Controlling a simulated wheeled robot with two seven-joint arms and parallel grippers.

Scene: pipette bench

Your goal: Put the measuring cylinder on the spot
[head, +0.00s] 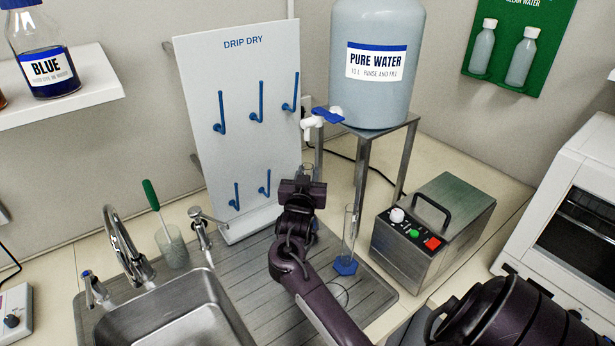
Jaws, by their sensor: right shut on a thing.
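A clear measuring cylinder (348,238) with a blue foot stands upright on the ribbed steel drainer, right of my right arm. My right gripper (302,186) is in front of the drip-dry board, below the water tap. It is shut on a clear glass vessel (308,171), whose rim shows just behind the fingers. The gripper hides most of that vessel, so I cannot tell its kind. A round outline (338,294) lies on the drainer in front of the standing cylinder, partly covered by my arm. I cannot tell whether it is the spot. My left gripper is out of view.
The water tank (377,85) with its blue-handled tap (326,116) stands on a metal stand. The drip-dry board (235,75) has empty blue pegs. A metal box with buttons (432,225) is at right. The sink (180,312) and faucet (122,245) are at left.

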